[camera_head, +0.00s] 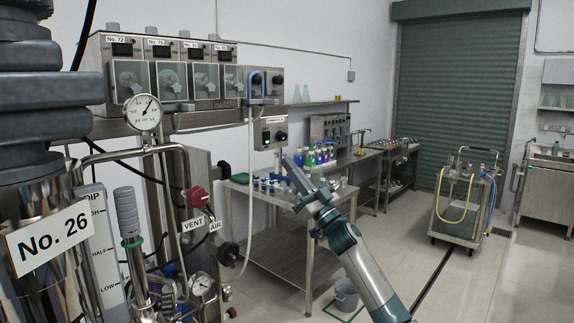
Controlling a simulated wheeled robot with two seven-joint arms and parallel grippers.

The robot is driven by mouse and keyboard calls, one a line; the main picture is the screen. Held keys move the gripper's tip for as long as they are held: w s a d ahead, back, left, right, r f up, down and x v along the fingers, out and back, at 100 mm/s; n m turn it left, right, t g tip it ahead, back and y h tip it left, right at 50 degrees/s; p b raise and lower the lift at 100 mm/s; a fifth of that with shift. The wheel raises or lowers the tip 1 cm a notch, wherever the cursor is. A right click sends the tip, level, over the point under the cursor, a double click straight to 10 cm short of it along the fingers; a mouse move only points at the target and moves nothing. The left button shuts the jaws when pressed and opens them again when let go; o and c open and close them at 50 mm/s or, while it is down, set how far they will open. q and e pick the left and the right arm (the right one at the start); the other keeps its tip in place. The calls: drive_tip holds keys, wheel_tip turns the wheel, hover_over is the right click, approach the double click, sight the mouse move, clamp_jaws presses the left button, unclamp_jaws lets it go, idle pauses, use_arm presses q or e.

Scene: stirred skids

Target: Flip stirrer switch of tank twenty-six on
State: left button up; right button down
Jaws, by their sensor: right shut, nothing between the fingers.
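The tank labelled No. 26 (48,238) stands at the left edge, close to me. Its steel vessel, a DIP level scale and dark ribbed parts above show. I cannot make out a switch marked as its stirrer switch. A small grey box (271,132) with a white label, too small to read, and dark knobs is on the wall side in the middle. My right gripper (294,174) is shut and empty, reaching up from the lower right in front of the bottle table. It appears apart from the tank. My left gripper is not in view.
A pressure gauge (143,112) and a red VENT/AIR valve handle (199,197) are beside the tank. A steel table (262,238) holds bottles.

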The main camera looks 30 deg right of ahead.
drive_tip(key=v, duration=0.2)
drive_tip(key=b+v, duration=0.1)
drive_tip(key=v, duration=0.1)
drive_tip(key=b+v, duration=0.1)
drive_tip(key=shift+f, duration=0.6)
drive_tip(key=shift+s, duration=0.1)
